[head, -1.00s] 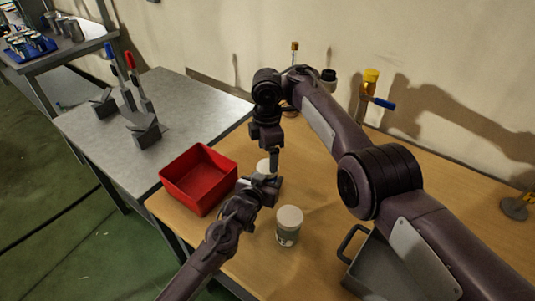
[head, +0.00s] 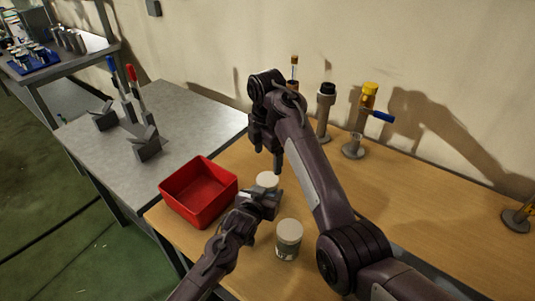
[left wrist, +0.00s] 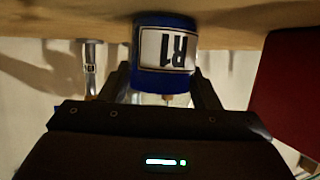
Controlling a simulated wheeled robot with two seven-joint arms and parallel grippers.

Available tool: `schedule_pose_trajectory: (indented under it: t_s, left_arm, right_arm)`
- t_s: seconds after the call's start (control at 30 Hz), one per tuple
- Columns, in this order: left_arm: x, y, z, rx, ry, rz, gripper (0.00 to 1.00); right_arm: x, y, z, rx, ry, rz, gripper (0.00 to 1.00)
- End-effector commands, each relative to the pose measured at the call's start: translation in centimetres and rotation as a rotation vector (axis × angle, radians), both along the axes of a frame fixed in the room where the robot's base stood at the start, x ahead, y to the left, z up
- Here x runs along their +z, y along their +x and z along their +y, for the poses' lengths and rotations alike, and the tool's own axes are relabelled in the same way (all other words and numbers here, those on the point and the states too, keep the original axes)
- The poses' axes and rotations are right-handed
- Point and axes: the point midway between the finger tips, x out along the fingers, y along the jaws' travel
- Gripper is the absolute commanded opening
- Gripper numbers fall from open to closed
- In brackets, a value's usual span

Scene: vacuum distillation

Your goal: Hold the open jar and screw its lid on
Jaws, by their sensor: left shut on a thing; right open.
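My left gripper (head: 264,198) is shut on a jar (left wrist: 165,48), which has a blue band and a white label reading R1 in the left wrist view, where it appears upside down. In the head view a round white top (head: 267,180) shows at this jar, just beyond my left gripper; whether it is a seated lid I cannot tell. My right gripper (head: 268,160) is open, pointing down just above the white top, with a small gap. My left gripper hides most of the held jar in the head view.
A second white-topped jar (head: 288,239) stands on the wooden table, close to my left gripper. A red bin (head: 199,191) is to the left. Stands and a yellow-topped valve (head: 370,90) are along the wall. The table's right part is mostly clear.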

Motion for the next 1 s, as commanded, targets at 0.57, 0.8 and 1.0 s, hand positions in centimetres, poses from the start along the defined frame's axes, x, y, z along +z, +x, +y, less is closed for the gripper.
schedule_pose_trajectory:
  t_s: [0.57, 0.8, 1.0]
  left_arm:
    - [0.0, 0.0, 0.0, 0.000, 0.000, 0.000, 0.00]
    - [0.0, 0.0, 0.0, 0.000, 0.000, 0.000, 0.00]
    - [0.0, 0.0, 0.0, 0.000, 0.000, 0.000, 0.00]
  right_arm:
    - [-1.1, -0.3, 0.0, 0.009, 0.010, 0.008, 0.76]
    - [-4.8, -0.3, 0.0, 0.010, 0.010, 0.009, 0.76]
    - [-7.1, -0.3, 0.0, 0.009, 0.011, 0.007, 0.76]
